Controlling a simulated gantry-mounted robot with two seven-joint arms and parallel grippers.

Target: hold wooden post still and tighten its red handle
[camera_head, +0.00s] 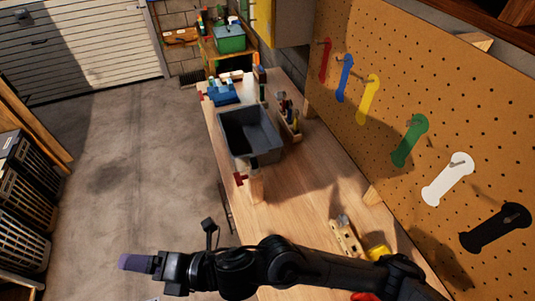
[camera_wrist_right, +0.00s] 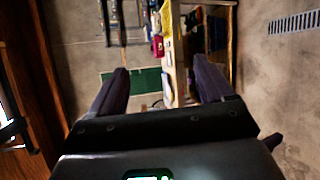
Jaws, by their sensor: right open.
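The wooden post (camera_head: 257,187) stands upright near the left edge of the workbench, just in front of the grey bin. Its red handle (camera_head: 240,179) sticks out on the post's left side, at the bench edge. My right gripper (camera_head: 134,262) is out over the floor at the lower left of the head view, well apart from the post. Its purple fingers are spread with nothing between them in the right wrist view (camera_wrist_right: 164,70). The post cannot be made out in that view. My left gripper is not in view.
The workbench (camera_head: 290,205) holds a grey bin (camera_head: 250,132), a blue object (camera_head: 222,92) and a wooden tool holder (camera_head: 289,124). A wooden block with holes (camera_head: 346,240) and a yellow object (camera_head: 378,252) lie near my arm. A pegboard (camera_head: 440,90) with coloured tools bounds the right side.

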